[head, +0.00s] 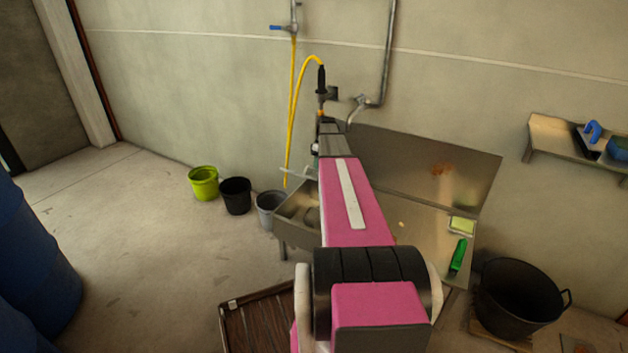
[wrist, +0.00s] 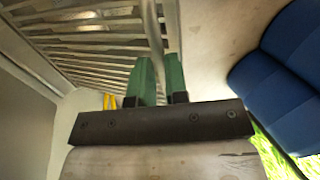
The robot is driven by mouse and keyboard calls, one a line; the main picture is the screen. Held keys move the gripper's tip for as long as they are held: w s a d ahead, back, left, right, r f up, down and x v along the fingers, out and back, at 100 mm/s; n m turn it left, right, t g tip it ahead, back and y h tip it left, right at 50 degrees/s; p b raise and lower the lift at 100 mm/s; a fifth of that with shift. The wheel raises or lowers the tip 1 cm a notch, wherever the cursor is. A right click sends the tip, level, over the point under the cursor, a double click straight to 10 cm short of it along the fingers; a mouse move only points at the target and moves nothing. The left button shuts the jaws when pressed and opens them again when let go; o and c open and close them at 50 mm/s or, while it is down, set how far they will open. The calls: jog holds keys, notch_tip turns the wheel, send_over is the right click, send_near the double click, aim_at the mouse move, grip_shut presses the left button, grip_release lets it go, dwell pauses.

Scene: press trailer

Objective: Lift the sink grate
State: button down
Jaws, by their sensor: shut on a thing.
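The sink grate (wrist: 95,42) shows in the wrist view as a metal frame with several parallel slats, across the upper left. My gripper (wrist: 159,68) has green fingers, shut on the bar at the grate's right edge, which runs up between them. In the head view my pink arm reaches over the steel sink (head: 287,230) and hides my gripper. I cannot make out the grate there, nor how high it is held.
A yellow hose (head: 292,110) hangs at the sink's back left. A green brush (head: 458,254) and a sponge (head: 462,225) lie on the drainboard. Buckets (head: 236,196) stand left of the sink; a black tub (head: 518,300) is at right. Blue drums (head: 35,260) stand far left.

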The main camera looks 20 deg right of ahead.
jog(key=w+d, duration=0.1)
jog(key=d, duration=0.1)
jog(key=w+d+r, duration=0.1)
jog(key=w, duration=0.1)
jog(key=shift+d+r, duration=0.15)
jog(key=shift+d, duration=0.25)
jog(key=c, duration=1.2)
grip_release()
jog(key=shift+o, duration=0.2)
jog(key=shift+s+a, duration=0.1)
jog(key=shift+s, duration=0.05)
jog(key=v, duration=1.1)
jog(key=shift+a, duration=0.25)
jog(key=shift+s+r, duration=0.1)
jog(key=shift+s, duration=0.05)
